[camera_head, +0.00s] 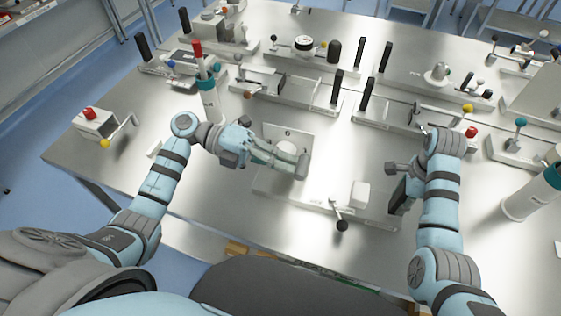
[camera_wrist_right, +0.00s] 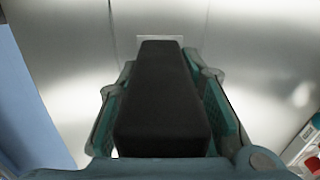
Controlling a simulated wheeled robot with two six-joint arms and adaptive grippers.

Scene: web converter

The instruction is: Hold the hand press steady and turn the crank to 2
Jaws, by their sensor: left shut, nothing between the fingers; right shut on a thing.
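The hand press is a low metal base (camera_head: 275,187) in the middle of the table, with an upright plate behind and a white block (camera_head: 360,192) on its right part. Its crank (camera_head: 336,209) is a short lever with a dark ball knob, at the front edge, pointing toward me. My right gripper (camera_head: 396,188) is at the right end of the base, shut on a black handle (camera_wrist_right: 162,100), which fills the space between its fingers in the right wrist view. My left gripper (camera_head: 298,165) is shut and empty above the press's left part, partly hiding a pale round part. No number is readable.
A white box with a red button and side crank (camera_head: 95,122) stands at left. A white-and-teal bottle (camera_head: 210,100) stands behind my left wrist, another (camera_head: 530,195) at right. Several fixtures with black upright handles line the back. Bare table lies left of the press.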

